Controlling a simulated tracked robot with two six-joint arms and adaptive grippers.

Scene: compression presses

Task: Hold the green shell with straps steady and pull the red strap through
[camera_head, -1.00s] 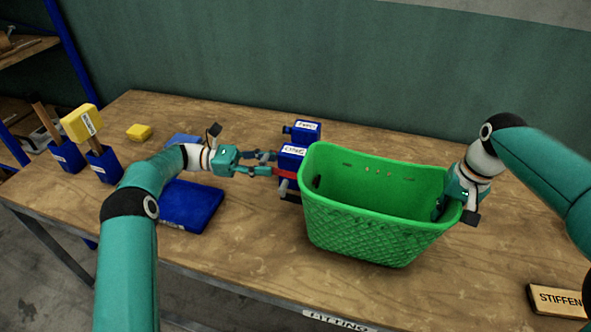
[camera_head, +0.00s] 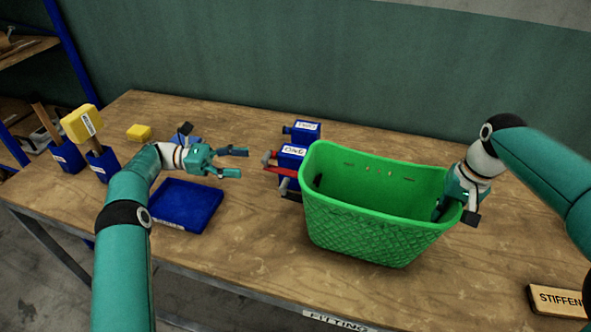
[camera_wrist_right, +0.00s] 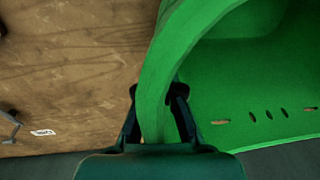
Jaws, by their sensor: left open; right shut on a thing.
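The green shell (camera_head: 375,222), a basket-like tub with slots in its wall, stands upright on the table right of centre. My right gripper (camera_head: 446,208) is shut on its right rim; the right wrist view shows the fingers (camera_wrist_right: 158,115) on both sides of the green wall (camera_wrist_right: 158,75). The red strap (camera_head: 281,171) sticks out at the shell's left side, in front of the blue block. My left gripper (camera_head: 243,162) is open and empty, a short way left of the strap's end and apart from it. The rest of the strap is hidden.
Two labelled blue blocks (camera_head: 306,132) stand behind the shell's left end. A blue tray (camera_head: 187,205) lies below my left gripper. A yellow block (camera_head: 139,132) and blue holders (camera_head: 104,166) are at the left. The front right table is clear beside a STIFFEN sign (camera_head: 556,299).

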